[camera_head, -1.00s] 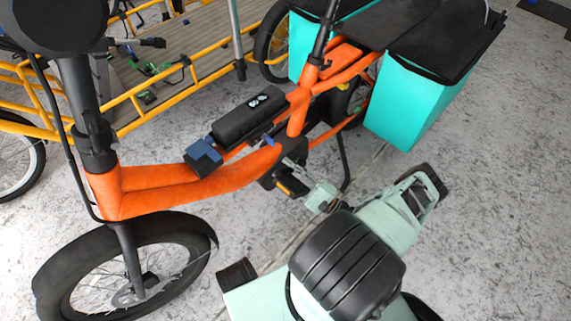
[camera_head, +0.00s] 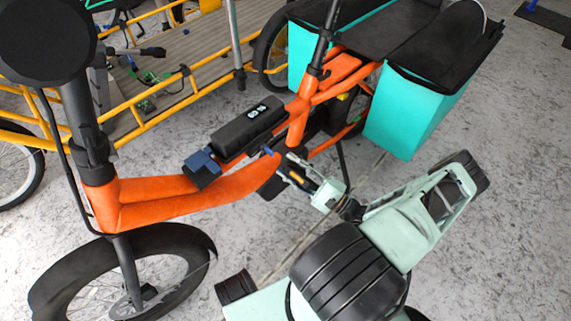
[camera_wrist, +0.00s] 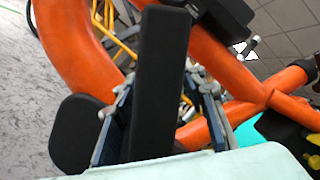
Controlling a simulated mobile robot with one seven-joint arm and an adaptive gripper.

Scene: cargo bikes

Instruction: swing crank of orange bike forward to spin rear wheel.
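The orange bike (camera_head: 160,200) stands across the head view, its front wheel (camera_head: 125,285) at lower left. Its rear wheel is mostly hidden behind the frame and a turquoise bag. My gripper (camera_head: 293,172) is beside the bike's crank area, below the frame. A dark pedal piece with an orange-yellow patch (camera_head: 297,177) shows between its fingers. In the wrist view a long black bar (camera_wrist: 158,85), seemingly the pedal or crank, lies between the spread fingers of my gripper (camera_wrist: 160,115). A gap shows at the right finger. A rounded black piece (camera_wrist: 80,137) is outside the left finger.
Turquoise bags (camera_head: 410,110) hang at the bike's rear, close above my arm. A black battery (camera_head: 248,128) sits on the frame. A yellow cargo bike (camera_head: 150,115) with a wooden deck stands behind. Grey floor (camera_head: 520,200) is free at right.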

